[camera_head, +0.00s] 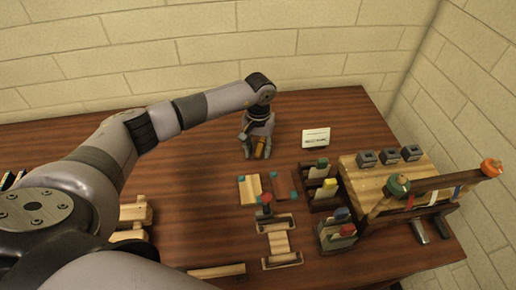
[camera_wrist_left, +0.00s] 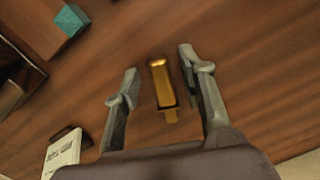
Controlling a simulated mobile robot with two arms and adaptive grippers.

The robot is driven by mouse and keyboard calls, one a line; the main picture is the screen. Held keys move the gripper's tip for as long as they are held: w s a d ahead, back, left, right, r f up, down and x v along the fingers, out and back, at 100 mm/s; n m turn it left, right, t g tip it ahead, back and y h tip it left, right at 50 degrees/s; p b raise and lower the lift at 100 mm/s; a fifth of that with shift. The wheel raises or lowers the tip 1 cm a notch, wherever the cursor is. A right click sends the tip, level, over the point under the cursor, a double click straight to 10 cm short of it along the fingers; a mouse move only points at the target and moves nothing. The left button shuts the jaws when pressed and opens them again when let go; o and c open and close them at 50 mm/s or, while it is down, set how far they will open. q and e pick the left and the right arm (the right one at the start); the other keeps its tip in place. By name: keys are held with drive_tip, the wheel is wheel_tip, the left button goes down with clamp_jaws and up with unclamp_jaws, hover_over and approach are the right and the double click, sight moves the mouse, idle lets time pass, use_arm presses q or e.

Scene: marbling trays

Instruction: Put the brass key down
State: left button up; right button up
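The brass key (camera_wrist_left: 160,84) is a golden bar with a narrower end. In the left wrist view it lies between the two fingers of my left gripper (camera_wrist_left: 155,85), with a gap on each side. In the head view the key (camera_head: 260,147) shows as a small golden-brown piece under my left gripper (camera_head: 256,150), at the back middle of the table. The gripper is open and points down around the key. The key looks to be on or very close to the wooden table (camera_head: 190,190). My right gripper is in neither view.
Blocks with teal corners (camera_head: 250,189) lie in front. Dark racks (camera_head: 320,187) and a wooden stand with grey cubes (camera_head: 366,159) fill the right side. The table left of the gripper is clear.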

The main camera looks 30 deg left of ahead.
sight(258, 150)
use_arm(q)
drive_tip(key=shift+r+p, duration=0.25)
drive_tip(key=shift+p, duration=0.05)
drive_tip(key=shift+w+r+b, duration=0.1)
drive_tip(key=shift+r+b, duration=0.15)
drive_tip(key=shift+b, duration=0.1)
wheel_tip(258, 150, up, 11)
drive_tip(key=b, duration=0.3)
drive_tip(key=shift+w+r, duration=0.15)
drive_tip(key=shift+a, duration=0.1)
